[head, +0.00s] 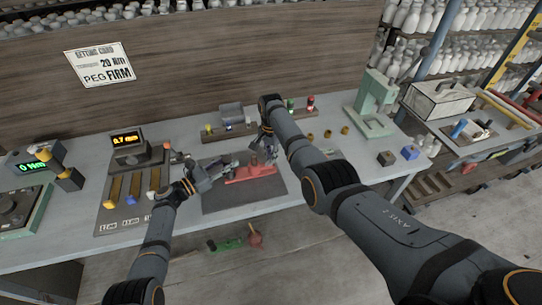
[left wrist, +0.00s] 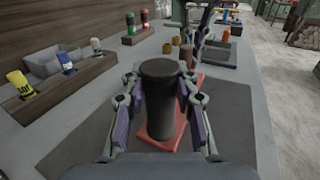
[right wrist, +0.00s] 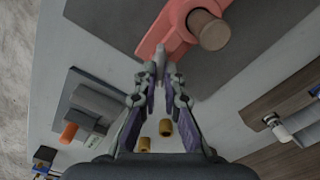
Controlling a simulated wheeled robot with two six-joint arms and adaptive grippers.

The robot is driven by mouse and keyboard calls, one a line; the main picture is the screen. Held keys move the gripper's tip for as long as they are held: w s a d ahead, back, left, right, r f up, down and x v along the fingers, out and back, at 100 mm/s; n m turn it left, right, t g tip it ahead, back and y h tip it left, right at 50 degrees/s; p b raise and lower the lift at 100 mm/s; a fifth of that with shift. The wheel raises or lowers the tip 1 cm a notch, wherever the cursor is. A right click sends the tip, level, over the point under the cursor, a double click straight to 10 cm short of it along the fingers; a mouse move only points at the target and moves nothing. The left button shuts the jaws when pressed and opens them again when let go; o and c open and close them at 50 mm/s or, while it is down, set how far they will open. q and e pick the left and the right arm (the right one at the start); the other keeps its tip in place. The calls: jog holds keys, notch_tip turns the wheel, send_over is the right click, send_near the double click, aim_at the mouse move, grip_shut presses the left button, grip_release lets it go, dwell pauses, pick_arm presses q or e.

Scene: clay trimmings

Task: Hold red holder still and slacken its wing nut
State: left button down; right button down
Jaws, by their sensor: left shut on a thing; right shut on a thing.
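The red holder (head: 262,172) lies on a dark mat (head: 225,202) in the middle of the bench. In the left wrist view a dark upright cylinder (left wrist: 160,92) stands over the holder's red base (left wrist: 152,140), between the fingers of my left gripper (left wrist: 160,108), which is shut on it. My left gripper (head: 230,168) is at the holder's left in the head view. My right gripper (right wrist: 160,85) is shut on the small grey wing nut (right wrist: 160,60) beside the red body (right wrist: 172,30). A brown round peg (right wrist: 208,30) rises from that body. The fingers partly hide the nut.
Brass pieces (right wrist: 166,127) stand near my right gripper. A rack (head: 228,130) with a grey bin is behind. A 0.7 mm gauge (head: 128,142) is left, a green press (head: 373,110) right. A wall card (head: 100,64) reads 20 Nm, peg firm.

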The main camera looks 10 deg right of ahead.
dwell(0.4)
jog(key=c, duration=1.5)
grip_release()
pick_arm(q)
jog(key=shift+r, duration=0.1)
pick_arm(e)
jog(key=shift+o, duration=0.2)
notch_tip(320, 180, up, 12)
pick_arm(q)
jog(key=c, duration=0.9)
grip_release()
jog(key=shift+c, duration=0.2)
jog(key=shift+a, duration=0.1)
